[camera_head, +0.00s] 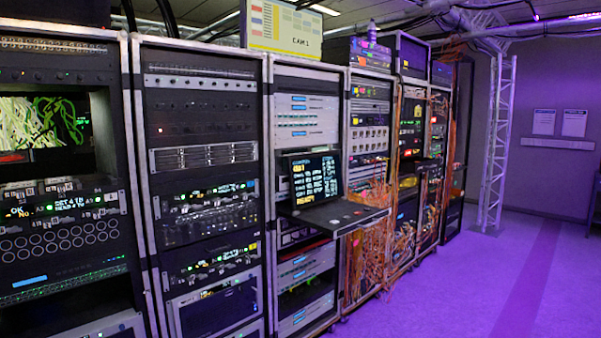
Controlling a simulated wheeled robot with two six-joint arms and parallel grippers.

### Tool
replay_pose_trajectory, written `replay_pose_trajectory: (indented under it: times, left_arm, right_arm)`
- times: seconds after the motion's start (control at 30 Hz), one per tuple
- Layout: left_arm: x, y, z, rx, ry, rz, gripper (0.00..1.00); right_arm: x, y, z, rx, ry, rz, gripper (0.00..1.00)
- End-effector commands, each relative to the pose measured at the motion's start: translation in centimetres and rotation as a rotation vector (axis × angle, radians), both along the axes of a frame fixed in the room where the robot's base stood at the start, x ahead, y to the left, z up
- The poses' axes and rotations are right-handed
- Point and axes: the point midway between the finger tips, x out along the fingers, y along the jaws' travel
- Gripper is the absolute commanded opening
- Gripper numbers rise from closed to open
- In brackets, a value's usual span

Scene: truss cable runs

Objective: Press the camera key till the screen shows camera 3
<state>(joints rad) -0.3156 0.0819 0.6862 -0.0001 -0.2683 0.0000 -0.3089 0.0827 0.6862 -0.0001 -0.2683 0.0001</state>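A small console screen (313,178) stands open in the middle rack. It shows lines of pale text with a short yellow line near the top, too small to read surely. A pull-out shelf (350,222) juts out below it, with small marks that may be keys; I cannot tell which is the camera key. A pale yellow panel (283,27) on top of that rack reads what looks like "CAM 1". Neither of my grippers is in view.
A row of equipment racks (204,160) runs from the left foreground to the back. Orange cables (368,255) hang in front of the racks right of the shelf. A white truss (495,145) stands at the back right. The purple floor (480,285) at right is clear.

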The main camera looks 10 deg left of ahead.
Motion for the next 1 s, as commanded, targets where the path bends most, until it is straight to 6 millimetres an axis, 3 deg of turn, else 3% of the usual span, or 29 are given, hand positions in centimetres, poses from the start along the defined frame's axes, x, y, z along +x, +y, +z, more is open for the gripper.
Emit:
replay_pose_trajectory:
  times: [0.3,0.5,1.0]
  left_arm:
    - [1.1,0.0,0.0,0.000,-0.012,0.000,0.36]
    - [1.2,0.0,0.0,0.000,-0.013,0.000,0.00]
    - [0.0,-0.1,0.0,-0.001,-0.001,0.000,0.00]
  right_arm:
    - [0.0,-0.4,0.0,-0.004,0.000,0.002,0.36]
    - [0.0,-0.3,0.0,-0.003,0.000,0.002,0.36]
    - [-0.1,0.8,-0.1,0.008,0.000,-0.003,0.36]
